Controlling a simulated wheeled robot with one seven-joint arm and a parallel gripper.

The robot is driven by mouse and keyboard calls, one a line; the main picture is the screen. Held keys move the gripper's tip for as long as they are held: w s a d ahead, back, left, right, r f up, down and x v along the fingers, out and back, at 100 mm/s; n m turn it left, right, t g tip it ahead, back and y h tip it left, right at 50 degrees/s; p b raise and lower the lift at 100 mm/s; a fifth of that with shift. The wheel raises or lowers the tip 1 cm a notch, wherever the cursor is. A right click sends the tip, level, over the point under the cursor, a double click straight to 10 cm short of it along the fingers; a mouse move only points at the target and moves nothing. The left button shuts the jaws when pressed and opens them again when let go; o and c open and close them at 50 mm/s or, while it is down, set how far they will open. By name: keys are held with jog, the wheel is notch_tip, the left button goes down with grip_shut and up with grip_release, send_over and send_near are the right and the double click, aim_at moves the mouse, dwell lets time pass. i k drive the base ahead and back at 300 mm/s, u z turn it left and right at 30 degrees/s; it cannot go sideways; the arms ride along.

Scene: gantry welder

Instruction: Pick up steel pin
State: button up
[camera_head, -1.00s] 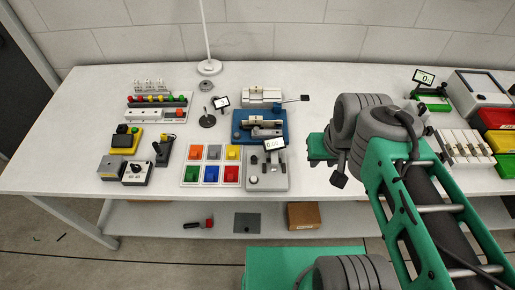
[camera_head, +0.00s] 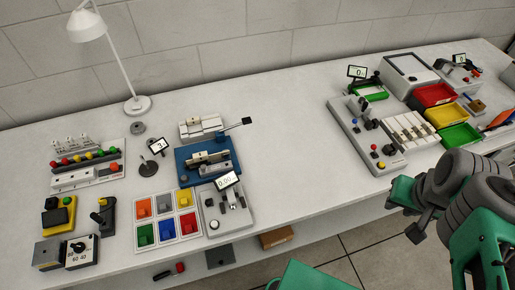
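I cannot make out a steel pin for certain; small parts on the bench are too small to tell at this distance. White slotted blocks (camera_head: 411,131) stand on the right half of the bench, left of the coloured bins, and could hold small parts. My green and grey arm is at the lower right, by the bench's front edge. My gripper (camera_head: 417,226) seems to be the dark part at the near end of the arm. Its fingers cannot be made out, and nothing is visibly held.
Left on the bench (camera_head: 290,105) are a lamp (camera_head: 137,104), a blue vise fixture (camera_head: 208,160), a coloured-square tray (camera_head: 166,220) and a gauge stand (camera_head: 225,207). Right are a control panel (camera_head: 367,134) and red (camera_head: 434,95), yellow and green bins. The bench middle is clear.

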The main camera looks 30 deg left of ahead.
aim_at(204, 167)
jog(key=z, duration=0.3)
jog(key=k, duration=1.15)
jog(key=u, duration=2.35)
jog(key=i, duration=1)
